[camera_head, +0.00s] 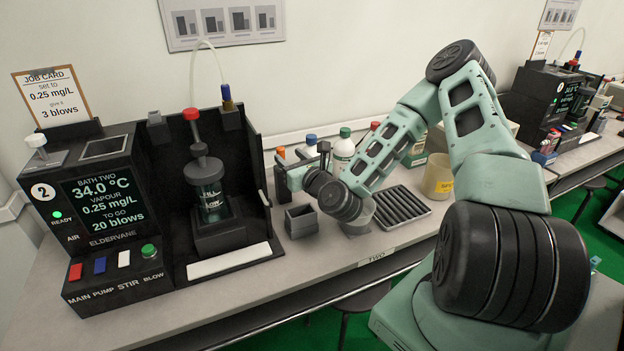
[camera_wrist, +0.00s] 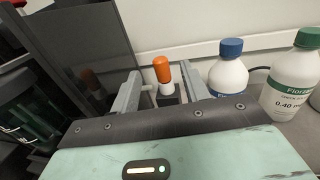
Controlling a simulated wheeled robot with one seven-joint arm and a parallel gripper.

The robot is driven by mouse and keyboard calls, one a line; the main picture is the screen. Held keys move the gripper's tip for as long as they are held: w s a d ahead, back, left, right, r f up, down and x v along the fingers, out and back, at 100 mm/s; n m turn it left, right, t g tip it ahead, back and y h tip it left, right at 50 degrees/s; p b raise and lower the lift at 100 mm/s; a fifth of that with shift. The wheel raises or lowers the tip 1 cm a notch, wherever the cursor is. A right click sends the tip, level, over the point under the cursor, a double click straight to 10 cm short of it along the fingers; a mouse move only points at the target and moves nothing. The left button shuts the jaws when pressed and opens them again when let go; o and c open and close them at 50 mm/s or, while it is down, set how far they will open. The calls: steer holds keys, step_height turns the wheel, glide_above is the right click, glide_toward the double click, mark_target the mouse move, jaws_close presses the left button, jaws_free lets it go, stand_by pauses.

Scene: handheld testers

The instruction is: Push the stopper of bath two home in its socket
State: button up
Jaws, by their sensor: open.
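Bath two (camera_head: 105,190) stands at the left, its screen reading 34.0 °C, vapour 0.25 mg/L and 20 blows to go. In its dark bay a glass vessel (camera_head: 214,207) stands upright. A dark stopper (camera_head: 208,170) sits at the vessel's top, with a black disc and red-topped rod (camera_head: 191,114) above it. I cannot tell how deep the stopper sits, and its socket is hidden. My gripper (camera_head: 302,158) is right of the bay, apart from the stopper.
A blue-capped bottle (camera_wrist: 229,75) and a green-capped bottle (camera_wrist: 292,85) stand behind my gripper. A small grey box (camera_head: 301,222) and a black ridged tray (camera_head: 401,206) lie on the bench. The bay's dark side wall (camera_head: 256,150) stands between the vessel and my gripper.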

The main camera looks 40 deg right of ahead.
steer(key=s+a+p, duration=0.1)
steer(key=s+p, duration=0.5)
steer(key=s, duration=0.5)
steer(key=shift+a, duration=0.2)
steer(key=shift+a, duration=0.1)
